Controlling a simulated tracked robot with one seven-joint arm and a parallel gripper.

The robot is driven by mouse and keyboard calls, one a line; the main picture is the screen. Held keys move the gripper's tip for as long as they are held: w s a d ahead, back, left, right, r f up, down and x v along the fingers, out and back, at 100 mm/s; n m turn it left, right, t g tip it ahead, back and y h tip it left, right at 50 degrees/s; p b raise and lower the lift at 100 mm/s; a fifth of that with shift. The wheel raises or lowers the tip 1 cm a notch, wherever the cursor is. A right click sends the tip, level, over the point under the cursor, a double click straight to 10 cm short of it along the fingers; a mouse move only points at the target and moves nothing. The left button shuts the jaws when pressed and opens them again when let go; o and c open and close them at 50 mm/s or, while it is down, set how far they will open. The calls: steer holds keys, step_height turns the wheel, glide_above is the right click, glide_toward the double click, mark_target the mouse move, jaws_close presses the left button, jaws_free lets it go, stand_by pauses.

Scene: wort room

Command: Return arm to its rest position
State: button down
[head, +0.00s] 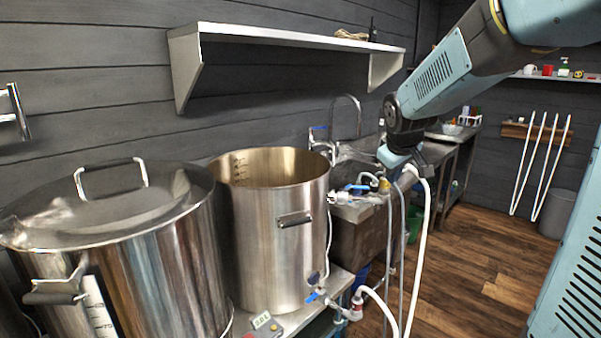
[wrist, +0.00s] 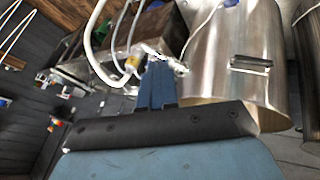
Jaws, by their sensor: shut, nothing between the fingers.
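My arm reaches in from the upper right of the head view. My gripper (head: 390,158) hangs at its end, in front of the sink area and right of the open steel pot (head: 270,230). In the wrist view, the blue fingers of my gripper (wrist: 158,64) are shut together with nothing between them. A white hose (head: 421,220) shows close to my gripper in the head view. I cannot tell whether they touch. My gripper hides part of the hose and sink fittings behind it.
A lidded steel pot (head: 130,260) stands at the left. A wall shelf (head: 290,40) hangs above. Taps with blue handles (head: 358,188) are close to my gripper. White hoses (head: 545,165) hang on the far wall beside a grey bin (head: 558,213). Wooden floor (head: 475,275) is clear at the right.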

steer(key=s+m+g+y, duration=0.1)
steer(key=s+m, duration=0.4)
steer(key=s, duration=2.2)
steer(key=shift+a+r+m, duration=0.15)
steer(key=shift+r+m, duration=0.15)
steer(key=shift+m, duration=0.1)
steer(key=shift+s, duration=0.1)
